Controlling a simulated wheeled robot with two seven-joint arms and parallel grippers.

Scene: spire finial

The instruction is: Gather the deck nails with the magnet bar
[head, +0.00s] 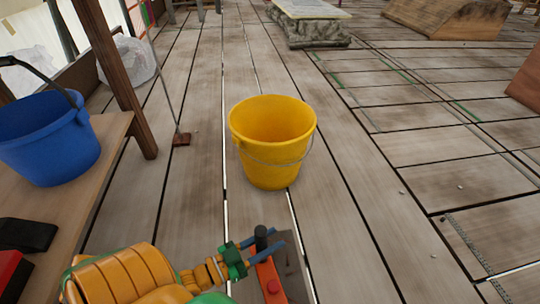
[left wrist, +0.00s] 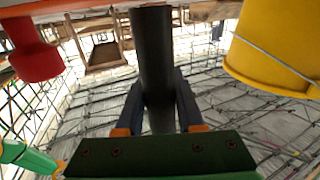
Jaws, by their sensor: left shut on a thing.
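My left gripper (head: 262,248) is shut on the black upright handle (head: 261,236) of the magnet bar (head: 268,282), an orange-red bar with a red knob and a grey plate beside it. In the left wrist view the black handle (left wrist: 153,60) stands between the two fingers (left wrist: 155,105), with the red knob (left wrist: 36,62) at the left. A yellow bucket (head: 268,160) stands on the deck just beyond the bar. Small pale specks (head: 402,192) lie on the deck at the right, too small to tell whether they are nails. My right gripper is out of view.
A wooden bench (head: 100,150) at the left carries a blue bucket (head: 48,145), a black object (head: 27,235) and a red object (head: 10,272). A thin pole with a brown foot (head: 181,139) stands near it. Planks right of the yellow bucket are mostly clear.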

